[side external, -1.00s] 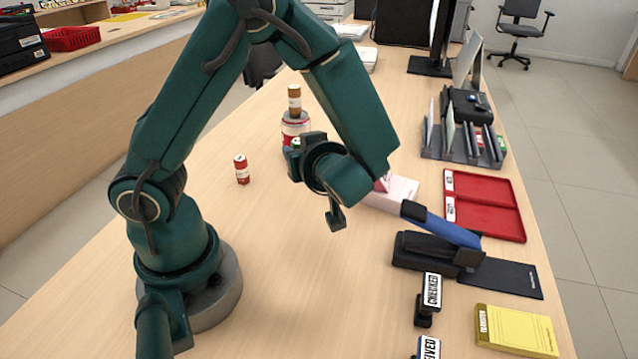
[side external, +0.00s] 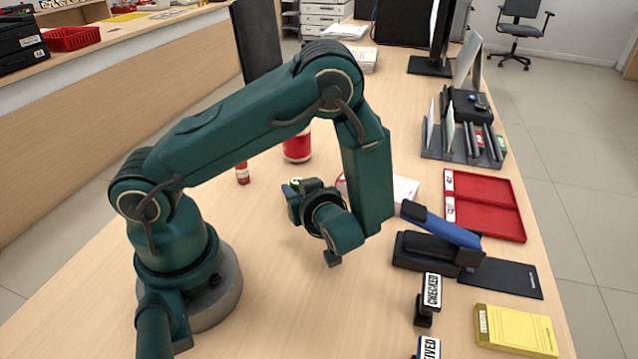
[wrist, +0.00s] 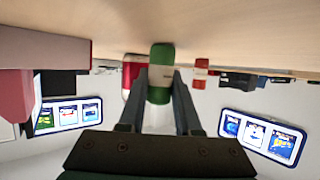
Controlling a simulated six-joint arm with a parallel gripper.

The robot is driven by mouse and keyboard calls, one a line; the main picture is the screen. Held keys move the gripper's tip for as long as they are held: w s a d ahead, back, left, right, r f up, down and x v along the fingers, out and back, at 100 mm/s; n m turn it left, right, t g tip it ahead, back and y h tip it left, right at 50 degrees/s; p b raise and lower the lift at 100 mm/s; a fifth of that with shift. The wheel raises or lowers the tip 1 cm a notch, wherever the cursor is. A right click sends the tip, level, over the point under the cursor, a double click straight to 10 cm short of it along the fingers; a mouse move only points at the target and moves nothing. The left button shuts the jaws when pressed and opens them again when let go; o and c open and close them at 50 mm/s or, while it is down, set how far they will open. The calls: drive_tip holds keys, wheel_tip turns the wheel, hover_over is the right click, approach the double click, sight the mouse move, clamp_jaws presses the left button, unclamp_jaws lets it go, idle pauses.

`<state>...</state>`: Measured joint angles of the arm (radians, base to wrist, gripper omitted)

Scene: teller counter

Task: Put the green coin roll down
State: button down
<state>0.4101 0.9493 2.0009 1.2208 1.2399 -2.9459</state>
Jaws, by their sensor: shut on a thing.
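The green coin roll (wrist: 160,72) is between my gripper's two fingers (wrist: 160,92) in the wrist view, which shows the counter inverted along the top. In the side view only its green and white end (side external: 295,183) shows past my gripper (side external: 293,198). The gripper is shut on the roll, low over the counter. The roll looks roughly upright. I cannot tell whether its lower end touches the counter.
A red can (side external: 297,146) and a red coin roll (side external: 242,174) stand behind my gripper. A pale box (side external: 405,189), red tray (side external: 484,205) and black stapler-like device with blue lever (side external: 440,240) lie to the right. The counter (side external: 285,290) in front is clear.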

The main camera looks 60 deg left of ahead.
drive_tip(key=c, duration=0.6)
unclamp_jaws()
drive_tip(key=shift+f, duration=0.1)
